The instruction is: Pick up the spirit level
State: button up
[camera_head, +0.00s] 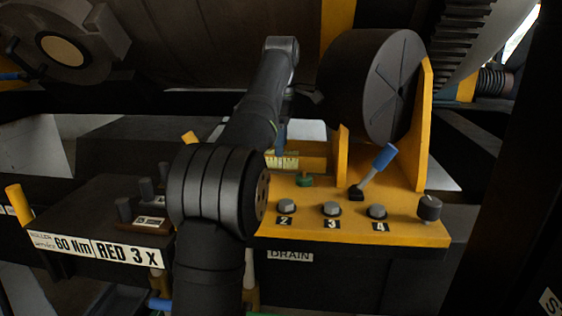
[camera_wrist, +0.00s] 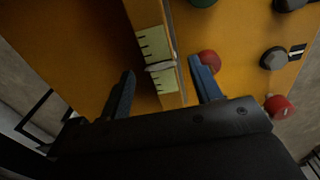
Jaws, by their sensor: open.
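I cannot surely pick out the spirit level in either view. The nearest candidate is an orange bar with a pale yellow ticked scale (camera_wrist: 153,43) and a small grey piece across it, in the wrist view. A ticked strip (camera_head: 284,161) also shows in the head view, behind my arm on the orange console. My gripper (camera_wrist: 164,84) is open, its two blue-grey fingers appearing on either side of the orange bar. Whether the fingers are level with the bar or above it, I cannot tell. In the head view my arm hides most of the gripper.
The orange console (camera_head: 400,232) carries grey buttons (camera_head: 331,209), a blue-handled lever (camera_head: 378,168) and a green knob (camera_head: 305,180). A large dark drum (camera_head: 365,85) stands behind. In the wrist view, a red knob (camera_wrist: 210,60) sits close by the right finger.

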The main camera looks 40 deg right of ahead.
aim_at(281, 161)
jog(key=shift+f, duration=2.35)
jog(key=shift+r, duration=0.1)
grip_shut()
